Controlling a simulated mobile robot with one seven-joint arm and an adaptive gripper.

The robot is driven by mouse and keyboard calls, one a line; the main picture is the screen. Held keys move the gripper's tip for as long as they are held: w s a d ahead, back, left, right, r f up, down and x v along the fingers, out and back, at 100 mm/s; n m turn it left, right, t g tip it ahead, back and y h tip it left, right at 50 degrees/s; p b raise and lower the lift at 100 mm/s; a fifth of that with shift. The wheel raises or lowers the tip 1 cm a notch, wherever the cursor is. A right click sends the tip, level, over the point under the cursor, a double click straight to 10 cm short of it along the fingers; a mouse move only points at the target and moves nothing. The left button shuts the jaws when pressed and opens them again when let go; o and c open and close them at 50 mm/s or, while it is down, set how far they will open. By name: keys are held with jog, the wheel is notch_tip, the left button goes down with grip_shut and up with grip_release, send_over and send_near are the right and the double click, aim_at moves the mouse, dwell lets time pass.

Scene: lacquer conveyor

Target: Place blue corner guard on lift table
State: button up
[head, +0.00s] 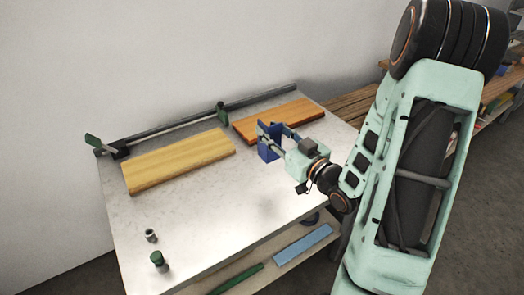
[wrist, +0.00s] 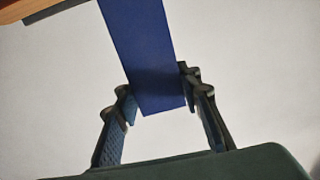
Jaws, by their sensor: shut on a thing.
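The blue corner guard (head: 265,148) is a dark blue folded piece over the right part of the pale-topped table (head: 205,220). My gripper (head: 280,141) is shut on it. In the wrist view the guard (wrist: 140,50) appears as a long blue face, with its near end between the two fingers of my gripper (wrist: 157,92). I cannot tell whether the guard touches the tabletop. I cannot tell from the pictures whether this table is the lift table.
A yellow board (head: 178,160) lies at the table's left and an orange-brown board (head: 278,121) at its back right. A dark rail (head: 180,124) with green ends runs along the back. Two small cylinders (head: 158,259) (head: 151,235) stand front left. A light blue strip (head: 303,244) lies on the lower shelf.

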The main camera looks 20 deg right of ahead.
jog(key=w+f+b, duration=0.5)
jog(key=w+f, duration=0.2)
jog(key=f, duration=0.3)
jog(key=shift+w+a, duration=0.15)
jog(key=shift+a, duration=0.15)
jog(key=shift+f, duration=0.1)
jog(key=o, duration=0.7)
jog(key=shift+f, duration=0.1)
jog(key=o, duration=0.5)
jog(key=shift+o, duration=0.2)
